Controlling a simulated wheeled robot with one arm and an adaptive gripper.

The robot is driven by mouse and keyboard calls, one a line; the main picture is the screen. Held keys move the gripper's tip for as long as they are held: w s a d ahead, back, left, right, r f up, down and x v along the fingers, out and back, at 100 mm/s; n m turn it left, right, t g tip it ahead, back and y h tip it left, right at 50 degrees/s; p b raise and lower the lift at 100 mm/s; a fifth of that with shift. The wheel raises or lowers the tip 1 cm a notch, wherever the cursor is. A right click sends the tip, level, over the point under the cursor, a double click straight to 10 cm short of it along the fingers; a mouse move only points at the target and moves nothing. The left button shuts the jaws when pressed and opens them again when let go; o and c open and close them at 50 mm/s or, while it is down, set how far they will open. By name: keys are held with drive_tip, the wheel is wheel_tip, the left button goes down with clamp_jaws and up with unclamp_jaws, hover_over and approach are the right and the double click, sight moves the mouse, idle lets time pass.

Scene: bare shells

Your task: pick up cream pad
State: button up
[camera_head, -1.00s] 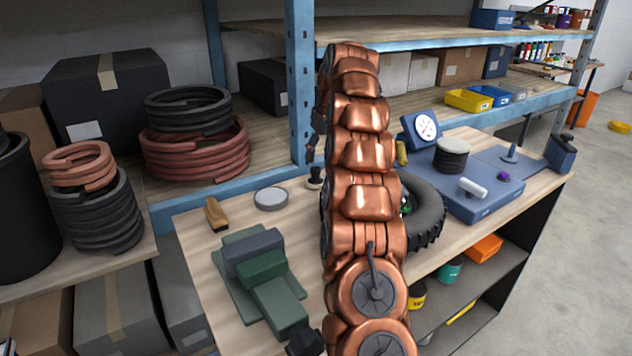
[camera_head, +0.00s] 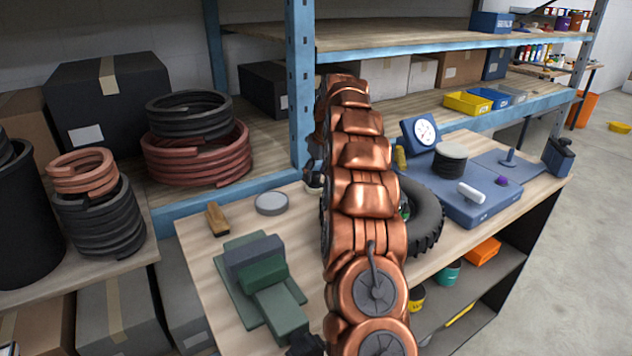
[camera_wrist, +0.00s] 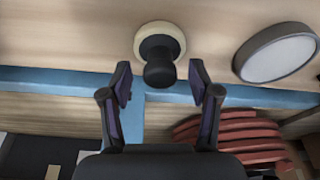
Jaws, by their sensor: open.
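The cream pad (camera_wrist: 178,32) shows in the wrist view as a round cream disc with a black knob standing on it, on the wooden bench top. My gripper (camera_wrist: 160,76) is open, with its two dark fingers apart on either side of the line to the knob. I see nothing held between them. The knob appears just beyond the fingertips; whether they touch is not clear. In the head view my copper arm stands in the middle, and the gripper and pad are mostly hidden at its left edge.
A grey round disc (camera_head: 272,203) lies close by on the bench, also in the wrist view (camera_wrist: 278,57). A wooden-handled block (camera_head: 217,219), a green vise-like tool (camera_head: 262,277) and a black tyre (camera_head: 427,215) are around. A blue shelf post (camera_head: 300,80) rises behind.

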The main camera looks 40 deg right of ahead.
sight(316, 173)
drive_tip(key=shift+w+f, duration=0.1)
drive_tip(key=shift+f, duration=0.45)
clamp_jaws()
drive_tip(key=shift+r, duration=0.15)
wheel_tip(316, 173, up, 18)
drive_tip(key=p, duration=1.1)
drive_tip(key=c, duration=0.8)
unclamp_jaws()
drive_tip(key=c, duration=0.4)
